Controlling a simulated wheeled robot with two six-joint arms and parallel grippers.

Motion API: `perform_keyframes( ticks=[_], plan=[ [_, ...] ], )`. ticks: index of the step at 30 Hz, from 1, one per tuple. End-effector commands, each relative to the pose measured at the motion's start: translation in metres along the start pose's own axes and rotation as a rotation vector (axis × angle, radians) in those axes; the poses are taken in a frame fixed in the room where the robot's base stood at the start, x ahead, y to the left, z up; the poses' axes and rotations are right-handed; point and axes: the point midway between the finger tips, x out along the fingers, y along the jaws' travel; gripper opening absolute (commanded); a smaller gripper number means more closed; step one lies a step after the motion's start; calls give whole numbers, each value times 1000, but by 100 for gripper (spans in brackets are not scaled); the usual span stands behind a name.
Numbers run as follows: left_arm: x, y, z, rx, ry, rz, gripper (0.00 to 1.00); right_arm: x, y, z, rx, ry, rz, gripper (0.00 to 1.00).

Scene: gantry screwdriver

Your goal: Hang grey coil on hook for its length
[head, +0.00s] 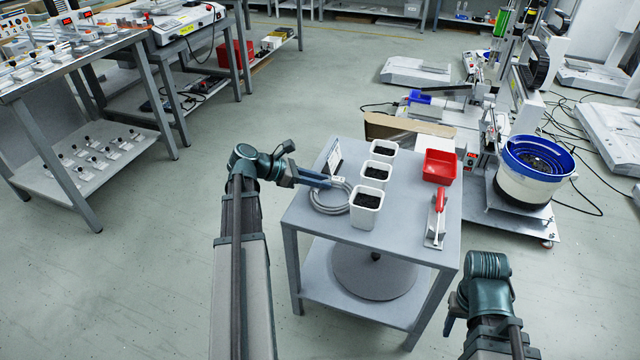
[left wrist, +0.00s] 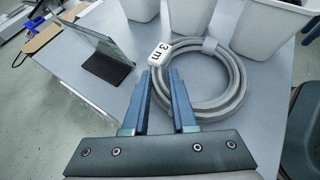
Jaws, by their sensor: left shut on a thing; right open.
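The grey coil (head: 327,205) lies flat on the grey table, at its left side. In the left wrist view the coil (left wrist: 237,75) carries a white tag (left wrist: 160,54) reading "3 m". My left gripper (head: 318,181) reaches the coil from the left; in the left wrist view its blue fingers (left wrist: 168,85) are shut on the coil's near-left side, just below the tag. The coil still appears to rest on the table. My right gripper (head: 452,316) is open and empty, low at the right of the table; its fingers barely show. I see no hook clearly.
On the table (head: 400,238) stand three white bins (head: 366,207) of dark material, a red bin (head: 439,166), a red-handled tool (head: 438,216) and a small upright sign (head: 333,157). A bowl feeder (head: 530,175) stands at the right. Open floor lies left.

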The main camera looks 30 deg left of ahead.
Motion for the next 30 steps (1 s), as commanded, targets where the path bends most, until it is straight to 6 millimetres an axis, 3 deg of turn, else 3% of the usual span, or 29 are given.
perform_keyframes(
  ticks=[1,2,7,19,30],
  plan=[
    [0,0,0,0,0,-1,0,0,0,0,0,0,0,50],
    [0,0,0,0,1,-1,27,0,0,0,0,0,0,50],
    [0,0,0,0,0,-1,56,0,0,0,0,0,0,50],
    [3,0,-6,0,0,0,56,6,-1,0,1,0,0,50],
    [-80,0,0,-3,0,4,56,-38,4,2,-8,0,0,50]
  ],
)
